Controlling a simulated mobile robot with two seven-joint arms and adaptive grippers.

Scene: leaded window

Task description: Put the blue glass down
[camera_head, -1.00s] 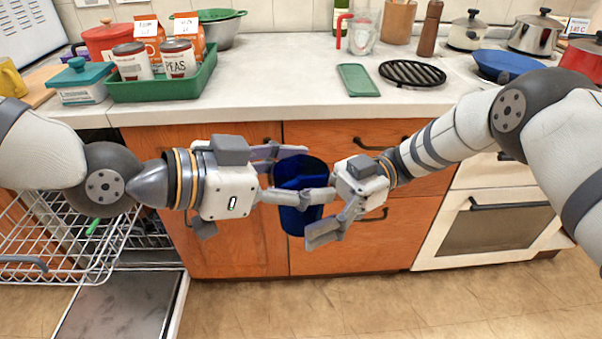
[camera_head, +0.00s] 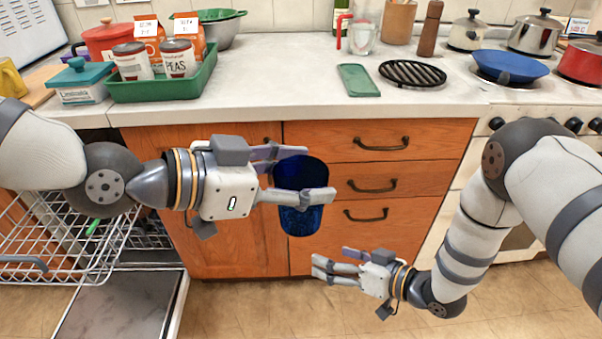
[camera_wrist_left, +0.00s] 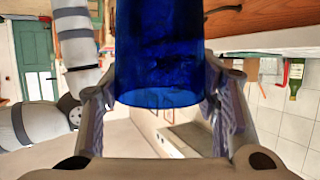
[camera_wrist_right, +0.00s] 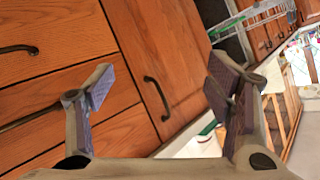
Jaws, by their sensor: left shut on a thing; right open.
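The blue glass (camera_head: 298,221) is upright in the head view, held in the air before the cabinet front. My left gripper (camera_head: 305,175) is shut on it, with a finger on either side. In the left wrist view the glass (camera_wrist_left: 160,55) fills the space between the fingers. My right gripper (camera_head: 335,264) is lower and to the right, open and empty, apart from the glass.
The counter (camera_head: 300,95) lies behind the glass, with a bare stretch left of the green board (camera_head: 358,80) and black trivet (camera_head: 412,73). A green tray (camera_head: 165,90) holds cans at left. An open dishwasher rack (camera_head: 60,245) is at lower left.

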